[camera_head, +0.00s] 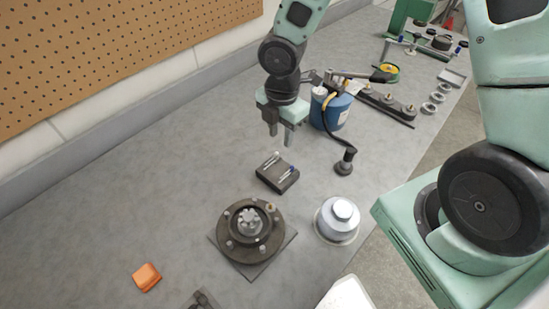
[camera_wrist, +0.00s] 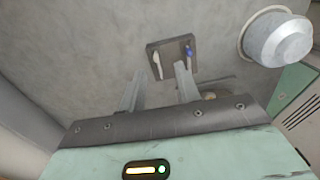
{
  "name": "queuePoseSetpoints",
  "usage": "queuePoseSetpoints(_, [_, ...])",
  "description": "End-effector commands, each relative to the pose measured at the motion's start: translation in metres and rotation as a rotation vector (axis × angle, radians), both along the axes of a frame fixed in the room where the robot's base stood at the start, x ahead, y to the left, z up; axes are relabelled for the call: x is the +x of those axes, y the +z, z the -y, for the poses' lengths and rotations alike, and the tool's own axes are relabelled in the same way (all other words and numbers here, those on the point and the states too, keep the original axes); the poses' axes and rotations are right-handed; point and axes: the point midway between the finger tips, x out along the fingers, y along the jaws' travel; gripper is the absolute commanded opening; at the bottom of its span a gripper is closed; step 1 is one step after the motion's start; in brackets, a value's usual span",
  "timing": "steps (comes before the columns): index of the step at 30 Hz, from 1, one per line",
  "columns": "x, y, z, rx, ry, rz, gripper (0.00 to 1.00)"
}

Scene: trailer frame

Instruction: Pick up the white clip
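A small dark block (camera_head: 277,177) lies on the grey bench, with two slender pieces on top. One is a white piece, which looks like the white clip (camera_head: 272,159); the other has a blue end (camera_head: 288,173). In the wrist view the white clip (camera_wrist: 157,65) lies on the left side of the block (camera_wrist: 172,43), and the blue-ended piece (camera_wrist: 188,52) on the right. My gripper (camera_head: 280,136) is open and empty, above the bench and behind the block. In the wrist view its two fingers (camera_wrist: 160,72) are spread apart, their tips near the block's lower edge.
A round dark flange (camera_head: 243,252) on a plate stands in front of the block. A silver-white canister (camera_head: 338,219) is right of it. A blue container (camera_head: 331,109) with a hose stands right of my gripper. An orange piece (camera_head: 147,277) lies front left. The bench's left side is clear.

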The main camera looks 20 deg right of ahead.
Motion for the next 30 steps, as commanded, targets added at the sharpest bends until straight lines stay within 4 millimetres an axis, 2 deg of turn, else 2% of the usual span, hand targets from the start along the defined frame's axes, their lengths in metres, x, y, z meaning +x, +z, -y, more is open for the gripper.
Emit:
queuePoseSetpoints(1, [0.0, -0.007, -0.001, 0.0, 0.003, -0.001, 0.33])
queuePoseSetpoints(8, [0.001, -0.021, -0.002, 0.0, 0.002, 0.0, 0.33])
queuePoseSetpoints(17, [0.006, -0.061, -0.006, 0.0, 0.0, -0.001, 0.33])
queuePoseSetpoints(26, [0.006, -0.066, -0.006, 0.002, -0.001, 0.001, 0.33])
queuePoseSetpoints(27, [0.006, -0.066, -0.006, 0.002, -0.001, 0.001, 0.27])
queuePoseSetpoints(30, [0.006, -0.066, -0.006, 0.001, -0.001, 0.001, 0.0])
